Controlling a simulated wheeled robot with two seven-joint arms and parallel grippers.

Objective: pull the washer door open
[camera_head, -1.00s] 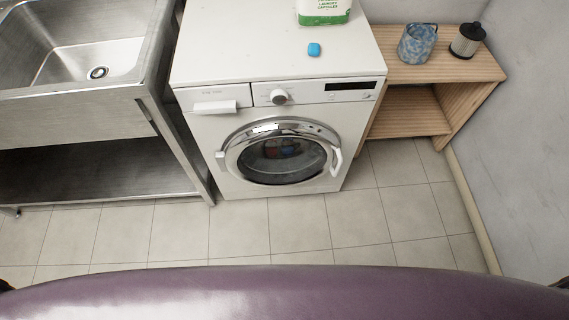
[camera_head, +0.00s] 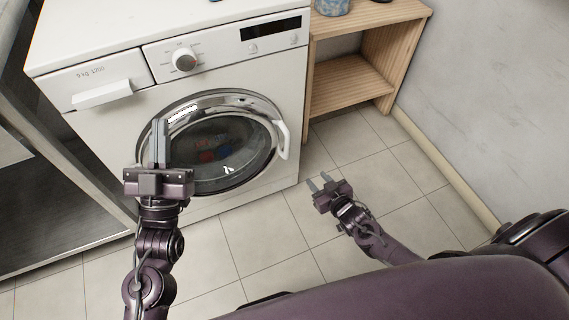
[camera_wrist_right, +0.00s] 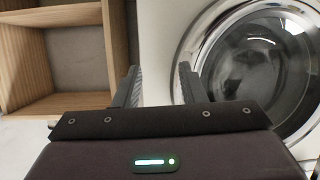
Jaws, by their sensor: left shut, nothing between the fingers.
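The white washer (camera_head: 90,40) stands in front of me. Its round door (camera_head: 215,150) has a chrome ring and dark glass, and looks shut, with coloured items behind the glass. The white door handle (camera_head: 283,140) is on the door's right edge. My left gripper (camera_head: 160,140) is shut and empty, in front of the door's left side and hiding part of it. My right gripper (camera_head: 319,183) is open and empty, low and to the right of the handle, apart from it. In the right wrist view the washer door (camera_wrist_right: 255,60) shows right of the open fingers (camera_wrist_right: 158,85).
A wooden shelf unit (camera_head: 360,85) stands right of the washer; it also shows in the right wrist view (camera_wrist_right: 75,15). A metal sink stand (camera_head: 60,200) is at the left. A wall (camera_head: 480,80) bounds the right side. Tiled floor (camera_head: 270,235) in front is clear.

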